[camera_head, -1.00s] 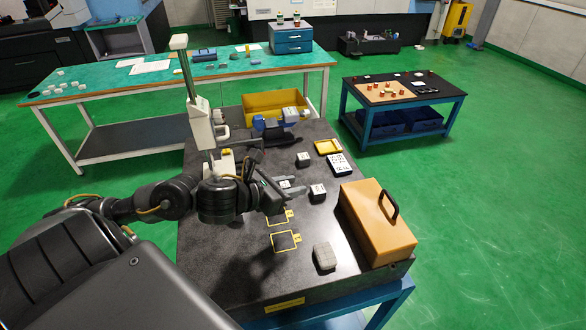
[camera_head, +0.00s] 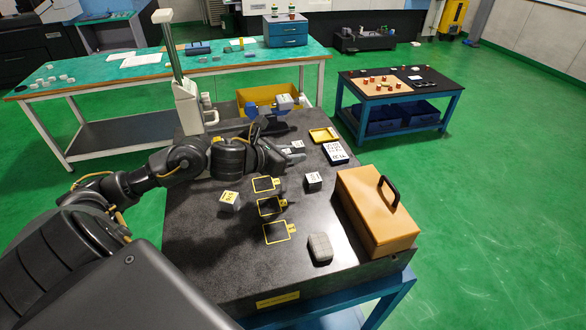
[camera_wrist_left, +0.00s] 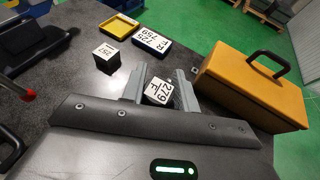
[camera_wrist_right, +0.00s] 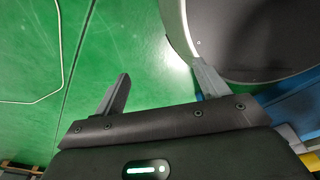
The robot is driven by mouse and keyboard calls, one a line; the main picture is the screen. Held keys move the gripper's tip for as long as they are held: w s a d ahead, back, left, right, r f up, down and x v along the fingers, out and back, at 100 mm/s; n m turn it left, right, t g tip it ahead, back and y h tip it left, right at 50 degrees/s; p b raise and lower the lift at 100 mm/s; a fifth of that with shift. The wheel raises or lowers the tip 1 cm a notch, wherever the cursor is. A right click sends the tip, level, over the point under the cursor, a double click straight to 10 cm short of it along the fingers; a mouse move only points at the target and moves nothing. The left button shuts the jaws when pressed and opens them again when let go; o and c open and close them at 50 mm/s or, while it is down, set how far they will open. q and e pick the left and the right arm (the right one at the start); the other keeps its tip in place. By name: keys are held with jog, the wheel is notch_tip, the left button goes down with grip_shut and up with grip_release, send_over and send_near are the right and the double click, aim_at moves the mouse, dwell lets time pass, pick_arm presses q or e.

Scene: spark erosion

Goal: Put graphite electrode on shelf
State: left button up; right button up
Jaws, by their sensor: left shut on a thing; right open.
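A small block with a white label that reads 279 F (camera_wrist_left: 157,92) sits between the fingers of my left gripper (camera_wrist_left: 160,80); I take it for the graphite electrode. In the head view my left gripper (camera_head: 294,153) is over the middle of the dark bench top, pointing right, and its grip is mostly hidden. Similar dark blocks with white labels stand nearby: one (camera_head: 314,182) right of the gripper, one (camera_head: 229,201) lower left, one marked 257 (camera_wrist_left: 106,57). My right gripper (camera_wrist_right: 160,85) is open and empty above green floor. I cannot pick out a shelf for certain.
Yellow-outlined dark squares (camera_head: 279,232) lie in a row on the bench. An orange toolbox (camera_head: 375,212) stands at the right edge, a grey rounded block (camera_head: 319,248) in front. A yellow tray (camera_head: 323,134) and a blue-edged labelled plate (camera_head: 335,152) lie beyond the gripper.

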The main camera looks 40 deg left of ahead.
pick_arm(q)
send_over(294, 174)
jog(key=f, duration=0.4)
jog(key=shift+s+d+f, duration=0.15)
jog(key=shift+s+f, duration=0.1)
jog(key=shift+f, duration=0.15)
jog(key=shift+w+f+p, duration=0.15)
jog(key=shift+f+p, duration=0.4)
jog(key=shift+f, duration=0.25)
jog(key=shift+w+f+p, duration=0.1)
jog(key=shift+f+p, duration=0.4)
jog(key=shift+f, duration=0.5)
pick_arm(e)
jog(key=shift+s+d+r, duration=0.1)
jog(key=shift+s+r, duration=0.75)
jog(key=shift+r, duration=0.15)
pick_arm(q)
jog(key=shift+f, duration=0.15)
jog(key=o, duration=1)
pick_arm(e)
jog(key=shift+f, duration=0.1)
pick_arm(q)
jog(key=shift+s+a, duration=0.15)
jog(key=shift+a, duration=0.05)
